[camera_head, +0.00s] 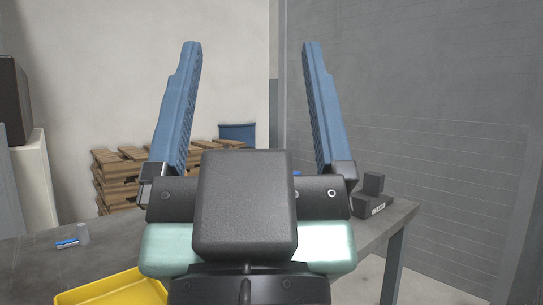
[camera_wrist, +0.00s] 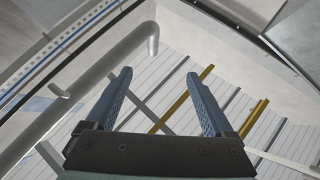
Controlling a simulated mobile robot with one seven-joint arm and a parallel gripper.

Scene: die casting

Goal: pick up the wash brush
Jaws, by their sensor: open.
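My gripper (camera_head: 252,45) is open and empty, raised in front of the head camera with its two blue fingers spread and pointing up. In the wrist view my gripper (camera_wrist: 158,73) points toward the ceiling and a pipe, with nothing between the fingers. I cannot make out a wash brush for certain. A small blue and white item (camera_head: 67,243) lies on the left part of the grey table (camera_head: 110,240); it is too small to identify. A bit of blue shows behind the right finger. My gripper hides the middle of the table.
A yellow bin (camera_head: 112,290) is at the front left. Dark blocks (camera_head: 372,196) sit at the table's right end.

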